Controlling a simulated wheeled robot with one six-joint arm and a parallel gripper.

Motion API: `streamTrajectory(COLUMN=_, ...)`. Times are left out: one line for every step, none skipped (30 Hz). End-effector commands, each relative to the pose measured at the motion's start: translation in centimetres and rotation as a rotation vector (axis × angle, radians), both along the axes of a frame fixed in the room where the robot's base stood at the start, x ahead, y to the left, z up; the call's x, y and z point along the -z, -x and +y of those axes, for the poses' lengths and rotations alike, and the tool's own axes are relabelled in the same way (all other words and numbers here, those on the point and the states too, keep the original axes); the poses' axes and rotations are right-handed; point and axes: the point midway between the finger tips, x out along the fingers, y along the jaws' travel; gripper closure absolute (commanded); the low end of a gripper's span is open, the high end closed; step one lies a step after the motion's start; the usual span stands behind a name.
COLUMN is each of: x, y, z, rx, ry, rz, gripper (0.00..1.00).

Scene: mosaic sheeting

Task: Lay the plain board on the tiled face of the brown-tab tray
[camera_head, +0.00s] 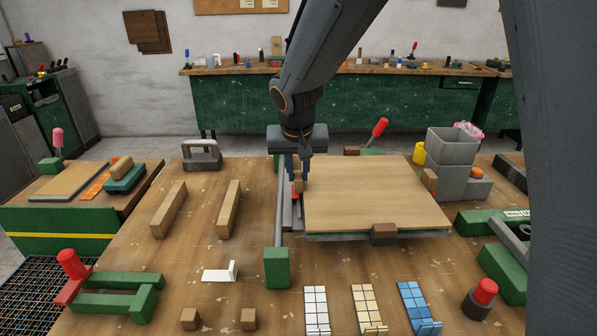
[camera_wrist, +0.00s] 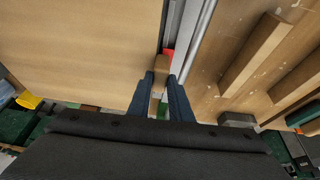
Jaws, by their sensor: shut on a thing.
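The plain board (camera_head: 375,190) is a flat light-wood sheet, level, at the right of the bench's middle. It fills the left of the wrist view (camera_wrist: 75,45). My gripper (camera_head: 297,178) is at the board's left edge. In the wrist view its fingers (camera_wrist: 161,80) are shut on a small wooden block (camera_wrist: 161,66) at that edge. A darker brown tab (camera_head: 384,234) shows at the board's front edge. A thin grey-green edge (camera_head: 345,237) shows under the board, apparently the tray. The tray's tiled face is hidden, and I cannot tell whether the board touches it.
A metal rail (camera_head: 279,205) with a green end block (camera_head: 277,267) runs left of the board. White (camera_head: 316,308), tan (camera_head: 368,308) and blue (camera_head: 415,305) tiled strips lie in front. Grey bins (camera_head: 450,150) stand behind right. Two wooden bars (camera_head: 229,208) lie left.

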Motion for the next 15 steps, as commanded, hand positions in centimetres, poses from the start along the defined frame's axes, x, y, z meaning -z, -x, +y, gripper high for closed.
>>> streamTrajectory(x=-0.08, y=-0.04, z=0.00, rx=-0.001, ry=0.000, rz=-0.001, gripper=1.00)
streamTrajectory(x=-0.08, y=-0.04, z=0.00, rx=-0.001, ry=0.000, rz=-0.001, gripper=1.00)
streamTrajectory(x=-0.07, y=-0.05, z=0.00, rx=-0.001, ry=0.000, rz=-0.001, gripper=1.00)
streamTrajectory(x=-0.06, y=-0.05, z=0.00, rx=-0.001, ry=0.000, rz=-0.001, gripper=1.00)
streamTrajectory(x=-0.05, y=-0.04, z=0.00, rx=-0.001, ry=0.000, rz=-0.001, gripper=1.00)
streamTrajectory(x=-0.02, y=-0.05, z=0.00, rx=-0.001, ry=0.000, rz=-0.001, gripper=1.00)
streamTrajectory(x=0.02, y=-0.05, z=0.00, rx=-0.001, ry=0.000, rz=-0.001, gripper=1.00)
streamTrajectory(x=0.06, y=-0.05, z=0.00, rx=-0.001, ry=0.000, rz=-0.001, gripper=1.00)
streamTrajectory(x=0.12, y=-0.05, z=0.00, rx=-0.001, ry=0.000, rz=-0.001, gripper=1.00)
streamTrajectory(x=0.17, y=-0.05, z=0.01, rx=-0.001, ry=0.000, rz=-0.001, gripper=1.00)
streamTrajectory(x=0.23, y=-0.05, z=0.01, rx=-0.001, ry=0.000, rz=-0.001, gripper=1.00)
streamTrajectory(x=0.31, y=-0.05, z=0.00, rx=-0.001, ry=0.000, rz=-0.001, gripper=1.00)
streamTrajectory(x=0.37, y=-0.05, z=0.00, rx=-0.001, ry=0.000, rz=-0.001, gripper=1.00)
streamTrajectory(x=0.42, y=-0.06, z=0.00, rx=-0.001, ry=0.000, rz=-0.001, gripper=1.00)
streamTrajectory(x=0.49, y=-0.05, z=0.00, rx=-0.001, ry=0.000, rz=-0.001, gripper=1.00)
